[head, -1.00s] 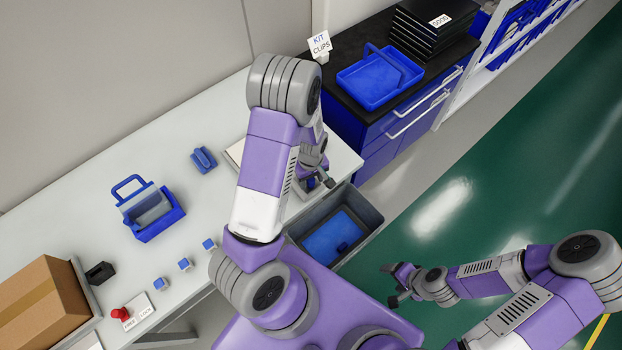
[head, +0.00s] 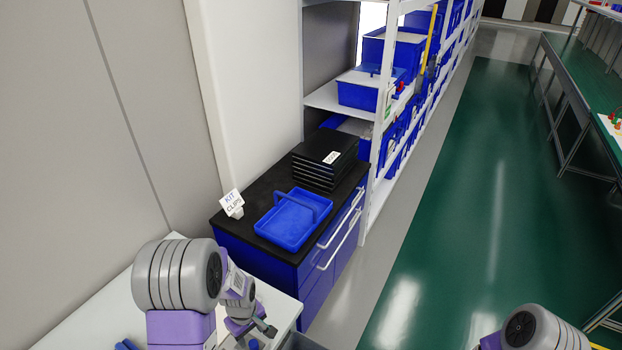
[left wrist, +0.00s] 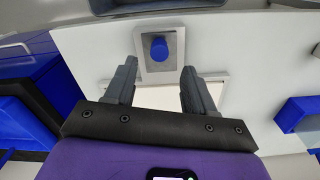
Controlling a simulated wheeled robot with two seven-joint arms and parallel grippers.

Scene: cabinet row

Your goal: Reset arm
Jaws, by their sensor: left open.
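My left arm comes in at the bottom left of the head view. Its gripper (head: 256,335) is low over the white worktable (head: 85,325), near the table's right end. In the left wrist view the left gripper (left wrist: 157,72) is open, with two dark fingers apart and nothing between them. A round blue knob (left wrist: 159,47) on a grey square plate lies just beyond the fingertips, apart from them. Part of my right arm (head: 532,328) shows at the bottom right of the head view. The right gripper is outside the picture.
A blue cabinet (head: 255,250) with a black top holds a blue handled tray (head: 290,222), stacked black trays (head: 322,165) and a "KIT CLIPS" sign (head: 232,203). Shelving with blue bins (head: 365,92) stands behind. The green floor (head: 450,190) on the right is clear.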

